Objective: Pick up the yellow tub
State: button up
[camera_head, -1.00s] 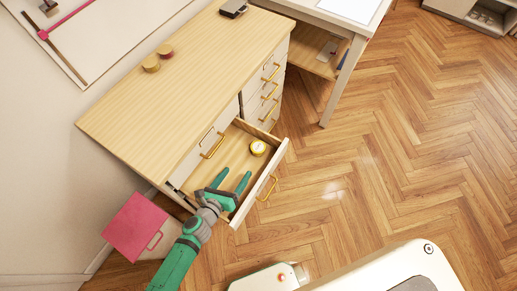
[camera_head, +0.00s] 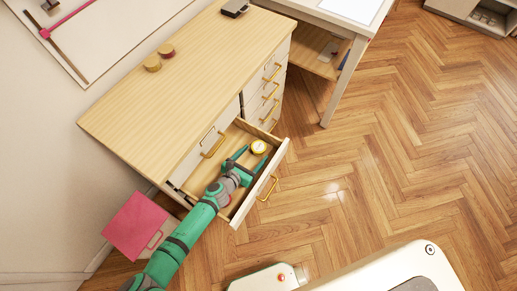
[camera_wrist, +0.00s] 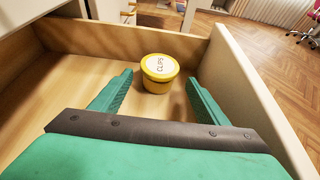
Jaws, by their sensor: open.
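The yellow tub (camera_head: 258,147) is small and round with a white-labelled lid. It stands upright at the far end of an open drawer (camera_head: 237,214). In the wrist view the tub (camera_wrist: 160,80) is just beyond the fingertips, centred between them. My gripper (camera_head: 250,158) is inside the drawer, open and empty, its green fingers pointing at the tub. In the wrist view my gripper (camera_wrist: 158,82) has a finger on each side, with the tub ahead. Whether either finger touches the tub cannot be told from the head view.
The drawer's front panel (camera_wrist: 250,85) is close to the right finger. A pink drawer front or box (camera_head: 138,224) stands at lower left. The floor (camera_head: 400,160) on the right is clear.

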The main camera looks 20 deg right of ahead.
aim_at(259, 149)
jog(key=shift+x, duration=2.55)
jog(key=shift+c, duration=0.3)
jog(key=c, duration=1)
